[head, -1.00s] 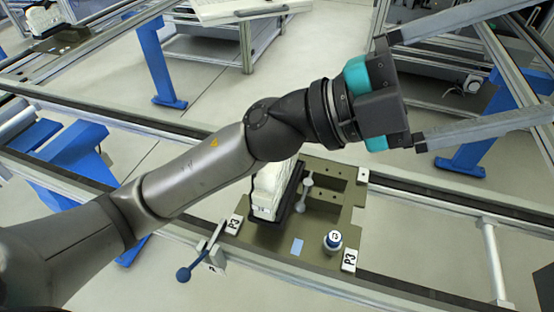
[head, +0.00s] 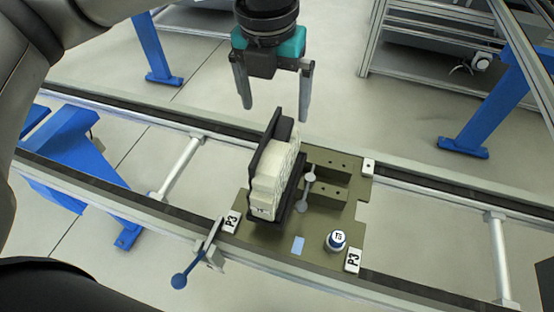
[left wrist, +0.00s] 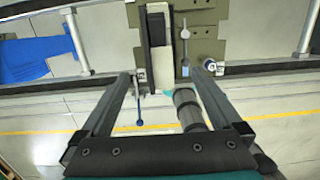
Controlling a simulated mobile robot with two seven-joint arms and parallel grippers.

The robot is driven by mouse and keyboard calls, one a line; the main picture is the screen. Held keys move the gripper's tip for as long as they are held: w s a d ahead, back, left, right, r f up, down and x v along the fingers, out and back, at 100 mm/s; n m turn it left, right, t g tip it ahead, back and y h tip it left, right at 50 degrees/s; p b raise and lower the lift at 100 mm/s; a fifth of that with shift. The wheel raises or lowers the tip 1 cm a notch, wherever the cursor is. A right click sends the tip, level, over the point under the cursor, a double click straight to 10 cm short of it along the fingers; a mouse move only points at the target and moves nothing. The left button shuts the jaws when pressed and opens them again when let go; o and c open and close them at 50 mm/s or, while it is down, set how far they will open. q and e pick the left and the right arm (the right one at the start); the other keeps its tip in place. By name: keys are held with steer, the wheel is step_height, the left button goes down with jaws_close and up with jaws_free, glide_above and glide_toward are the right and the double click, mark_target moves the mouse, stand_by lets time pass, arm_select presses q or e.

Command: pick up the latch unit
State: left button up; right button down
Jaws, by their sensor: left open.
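The latch unit appears to be the cream-white block (head: 267,185) standing upright in a black holder (head: 290,207) on the olive pallet plate (head: 322,232). A black upright plate stands along its left and back side. My left gripper (head: 275,112) points down above and behind the block, its two grey fingers apart and nothing between them. In the left wrist view the open fingers (left wrist: 160,76) reach toward the block (left wrist: 162,68), with a gap between.
The plate lies across conveyor rails (head: 110,185). A ball-ended lever (head: 308,190) stands close to the block's right side. A blue-capped knob (head: 335,241) is at the plate's front right. A blue-handled lever (head: 190,270) juts from the front rail.

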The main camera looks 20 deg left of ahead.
mark_target(276, 143)
arm_select(q)
steer(key=f, duration=0.3)
steer(key=f+p, duration=0.1)
steer(key=f, duration=0.2)
steer(key=w+f, duration=0.1)
steer(key=f, duration=0.3)
steer(key=shift+w, duration=0.1)
steer(key=f+p, duration=0.1)
steer(key=f, duration=0.3)
steer(key=shift+w+p, duration=0.2)
steer(key=shift+p, duration=0.1)
steer(key=shift+f, duration=0.5)
steer(key=shift+w, duration=0.1)
jaws_close()
